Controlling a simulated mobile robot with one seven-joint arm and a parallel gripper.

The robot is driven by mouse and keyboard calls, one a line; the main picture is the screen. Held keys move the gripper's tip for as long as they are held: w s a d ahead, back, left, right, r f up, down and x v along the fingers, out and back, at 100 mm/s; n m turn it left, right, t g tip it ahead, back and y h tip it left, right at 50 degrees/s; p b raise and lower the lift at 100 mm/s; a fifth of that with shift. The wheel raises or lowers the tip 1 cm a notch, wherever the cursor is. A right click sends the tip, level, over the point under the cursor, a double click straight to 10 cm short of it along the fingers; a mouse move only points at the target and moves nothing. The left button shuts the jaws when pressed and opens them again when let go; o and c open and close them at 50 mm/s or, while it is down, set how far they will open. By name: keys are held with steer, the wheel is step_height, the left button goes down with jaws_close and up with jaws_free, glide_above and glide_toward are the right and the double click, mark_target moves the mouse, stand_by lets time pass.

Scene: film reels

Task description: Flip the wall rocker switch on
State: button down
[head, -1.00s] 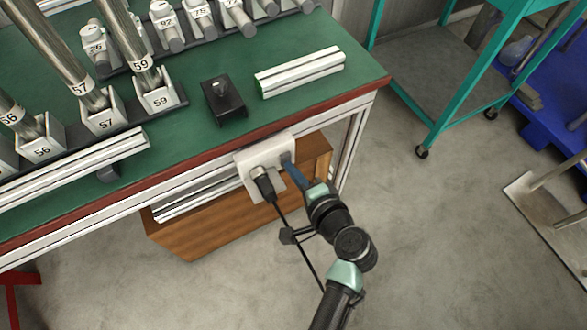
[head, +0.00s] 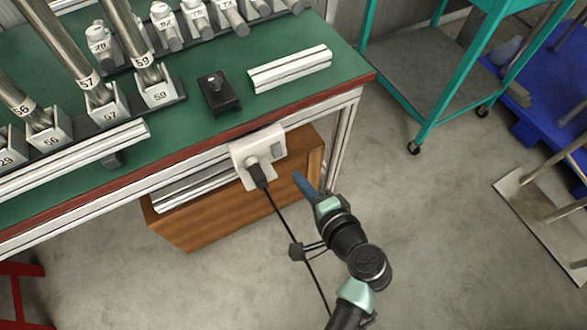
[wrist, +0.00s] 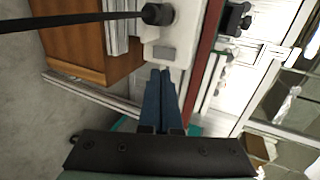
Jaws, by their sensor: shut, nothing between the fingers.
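A white wall plate (head: 238,160) is fixed to the front edge of the bench. It carries a grey rocker switch (head: 278,150) on its right and a socket with a black plug (head: 256,172) on its left. In the wrist view the rocker (wrist: 164,53) lies just beyond my fingertips. I cannot tell which way the rocker is tilted. My gripper (head: 299,177) has blue fingers, is shut and empty, and is apart from the plate, to its lower right. The shut fingers also show in the wrist view (wrist: 159,72), pointing at the plate.
A black cord (head: 290,222) hangs from the plug and passes close beside my arm. A wooden box (head: 205,222) stands under the green bench top (head: 205,130). A teal cart (head: 437,98) stands at the right. The floor between is clear.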

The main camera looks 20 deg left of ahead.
steer(key=v, duration=0.5)
steer(key=shift+r+p, duration=0.2)
steer(key=shift+p, duration=0.2)
